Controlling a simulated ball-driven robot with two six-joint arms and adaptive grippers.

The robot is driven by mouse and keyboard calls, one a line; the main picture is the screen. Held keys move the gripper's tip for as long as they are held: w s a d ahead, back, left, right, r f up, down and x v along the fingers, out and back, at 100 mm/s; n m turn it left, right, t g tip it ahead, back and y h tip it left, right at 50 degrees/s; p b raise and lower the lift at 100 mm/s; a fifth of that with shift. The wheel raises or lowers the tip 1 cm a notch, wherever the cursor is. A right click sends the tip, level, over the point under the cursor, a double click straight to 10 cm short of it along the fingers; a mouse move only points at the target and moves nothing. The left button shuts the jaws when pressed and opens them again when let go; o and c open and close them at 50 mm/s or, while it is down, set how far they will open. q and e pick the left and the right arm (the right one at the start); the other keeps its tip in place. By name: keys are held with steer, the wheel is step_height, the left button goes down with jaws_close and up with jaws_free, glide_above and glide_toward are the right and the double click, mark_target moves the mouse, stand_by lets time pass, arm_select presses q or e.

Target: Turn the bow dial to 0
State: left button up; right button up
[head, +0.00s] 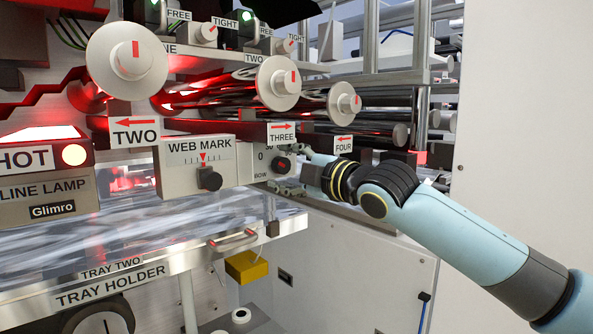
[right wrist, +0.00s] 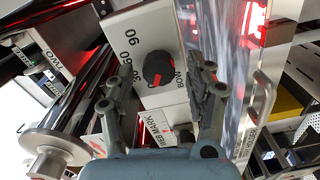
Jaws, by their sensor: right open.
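The bow dial (head: 281,165) is a small black knob on a pale panel, right of the WEB MARK box. It also shows in the right wrist view (right wrist: 159,69), with a red mark at its lower left and printed numbers beside it; the exact reading is too small to tell. My right gripper (head: 297,169) is at the dial's right side in the head view. In the right wrist view my right gripper (right wrist: 163,80) is open, with one finger on each side of the dial and gaps between them and the knob. My left gripper is not in view.
The WEB MARK box (head: 180,180) with its own black knob stands just left of the dial. Rollers with round white hubs (head: 278,84) lie above.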

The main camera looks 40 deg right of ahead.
steer(key=s, duration=0.6)
steer(key=shift+s+d, duration=0.25)
stand_by(0.3)
